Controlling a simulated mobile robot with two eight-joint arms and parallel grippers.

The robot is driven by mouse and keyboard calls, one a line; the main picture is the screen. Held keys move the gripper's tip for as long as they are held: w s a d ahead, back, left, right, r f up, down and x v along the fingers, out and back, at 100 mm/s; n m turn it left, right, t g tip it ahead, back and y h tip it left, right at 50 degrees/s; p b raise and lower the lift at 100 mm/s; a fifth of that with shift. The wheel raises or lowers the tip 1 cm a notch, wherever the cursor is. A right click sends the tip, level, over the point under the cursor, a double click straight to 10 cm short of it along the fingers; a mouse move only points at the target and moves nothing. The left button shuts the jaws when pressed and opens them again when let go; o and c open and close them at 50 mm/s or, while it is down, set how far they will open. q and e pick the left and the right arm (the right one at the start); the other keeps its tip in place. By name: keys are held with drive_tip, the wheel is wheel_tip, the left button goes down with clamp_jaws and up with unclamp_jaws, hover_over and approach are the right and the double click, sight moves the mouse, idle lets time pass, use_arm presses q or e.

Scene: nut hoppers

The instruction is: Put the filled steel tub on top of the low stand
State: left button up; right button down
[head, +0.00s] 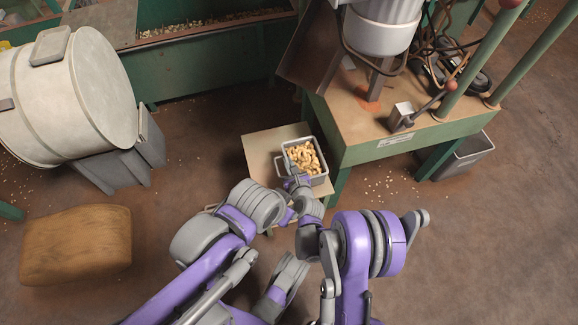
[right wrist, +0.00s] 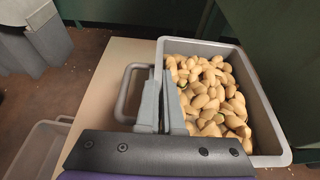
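The steel tub (head: 321,178), filled with pale nuts, is at the right part of the low stand's (head: 258,150) beige top, beside the green bench. I cannot tell whether it rests fully on the top. In the right wrist view the tub (right wrist: 262,80) looks upright, with a loop handle on its left side. My right gripper (head: 292,180) is at the tub's near left side. Its fingers (right wrist: 164,100) straddle the tub wall next to the handle and look shut on it. My left gripper (head: 287,214) is low beside the right one, mostly hidden by arm parts.
The green bench (head: 375,150) with a machine stands close to the tub's right. A large pale drum (head: 90,95) is at the left, and a brown sack-like block (head: 76,245) lies below it. A grey bin (head: 466,158) stands at the right. Floor is open at lower right.

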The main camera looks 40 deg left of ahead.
use_arm(q)
drive_tip(key=shift+w+f, duration=0.1)
drive_tip(key=shift+f, duration=0.3)
use_arm(e)
drive_tip(key=shift+f, duration=1.05)
use_arm(q)
drive_tip(key=shift+b, duration=0.3)
use_arm(e)
drive_tip(key=shift+f, duration=0.1)
drive_tip(key=c, duration=1.1)
unclamp_jaws()
drive_tip(key=shift+o, duration=0.2)
